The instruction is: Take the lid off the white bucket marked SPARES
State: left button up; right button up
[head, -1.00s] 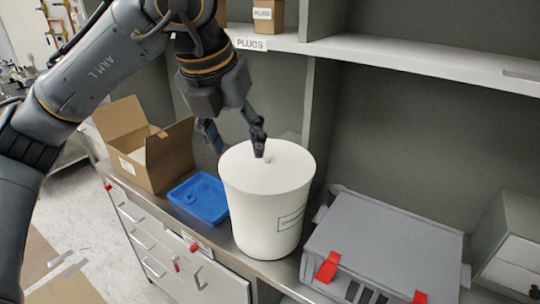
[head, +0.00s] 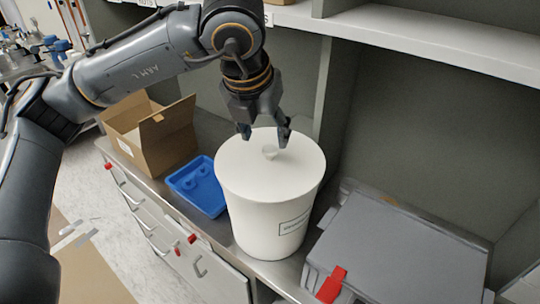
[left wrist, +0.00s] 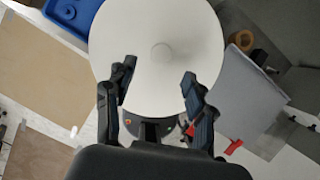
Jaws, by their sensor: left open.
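The white bucket (head: 266,218) stands upright on the metal counter, with a label on its front too small to read. Its round white lid (head: 245,165) is on top, with a small knob (head: 270,152) in the middle. The lid also fills the upper middle of the left wrist view (left wrist: 135,30), with the knob (left wrist: 162,53) seen from above. My left gripper (head: 264,138) is open and empty above the lid, close to the knob. In the left wrist view its fingers (left wrist: 158,80) are spread, with the knob ahead between their lines. My right gripper is not in view.
A blue tray (head: 197,186) lies left of the bucket, with an open cardboard box (head: 150,140) behind it. A grey case (head: 400,250) with red latches stands close on the right. A shelf (head: 430,45) runs overhead at the back.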

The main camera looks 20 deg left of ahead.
aim_at(269, 148)
pick_arm(q)
jog(key=shift+w+p+x, duration=0.25)
jog(key=shift+p+x, duration=0.65)
jog(key=shift+x, duration=1.4)
jog(key=shift+w+f, duration=0.25)
jog(key=shift+f, duration=0.05)
jog(key=shift+s, duration=0.1)
jog(key=shift+c, duration=0.7)
grip_shut()
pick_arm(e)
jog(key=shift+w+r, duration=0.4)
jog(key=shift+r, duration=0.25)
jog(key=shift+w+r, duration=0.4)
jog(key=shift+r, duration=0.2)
